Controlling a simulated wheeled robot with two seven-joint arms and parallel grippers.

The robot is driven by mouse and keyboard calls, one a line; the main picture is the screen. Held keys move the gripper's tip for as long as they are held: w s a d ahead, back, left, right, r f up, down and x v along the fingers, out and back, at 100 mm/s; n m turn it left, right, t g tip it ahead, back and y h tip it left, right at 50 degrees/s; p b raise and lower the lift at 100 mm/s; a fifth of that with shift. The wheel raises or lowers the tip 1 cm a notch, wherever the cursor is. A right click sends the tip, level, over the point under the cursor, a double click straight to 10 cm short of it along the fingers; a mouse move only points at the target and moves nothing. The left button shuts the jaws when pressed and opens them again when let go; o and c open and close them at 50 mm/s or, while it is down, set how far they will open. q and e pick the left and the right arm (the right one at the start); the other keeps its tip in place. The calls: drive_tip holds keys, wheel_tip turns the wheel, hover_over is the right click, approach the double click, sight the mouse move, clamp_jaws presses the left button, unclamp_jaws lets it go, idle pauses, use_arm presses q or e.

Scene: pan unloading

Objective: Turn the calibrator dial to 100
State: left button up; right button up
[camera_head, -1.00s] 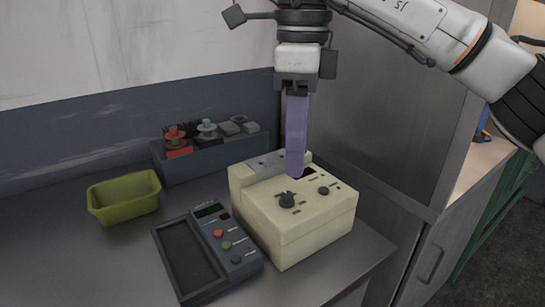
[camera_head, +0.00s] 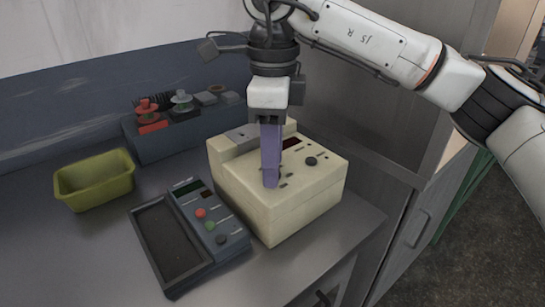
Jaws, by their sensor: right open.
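The calibrator (camera_head: 300,206) is a cream box with a sloped top, standing near the table's front right. Its small dark display (camera_head: 291,142) is at the back of the top, and a round black knob (camera_head: 310,161) is at the right. My right gripper (camera_head: 270,184) points down over the top with long purple fingers, open and empty. Its fingertips are at the larger black dial (camera_head: 283,184), which they mostly hide. I cannot tell whether they touch it or what the dial reads. My left gripper is not in view.
A dark device (camera_head: 216,234) with coloured buttons and a tray lies left of the calibrator. A yellow-green bin (camera_head: 95,181) stands farther left. A grey rack (camera_head: 190,136) with several parts is behind. A metal cabinet (camera_head: 370,110) stands close on the right.

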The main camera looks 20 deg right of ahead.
clamp_jaws()
drive_tip(key=shift+m, duration=0.3)
drive_tip(key=m, duration=0.5)
drive_tip(key=shift+m, duration=0.3)
drive_tip(key=m, duration=0.5)
drive_tip(key=shift+m, duration=0.4)
unclamp_jaws()
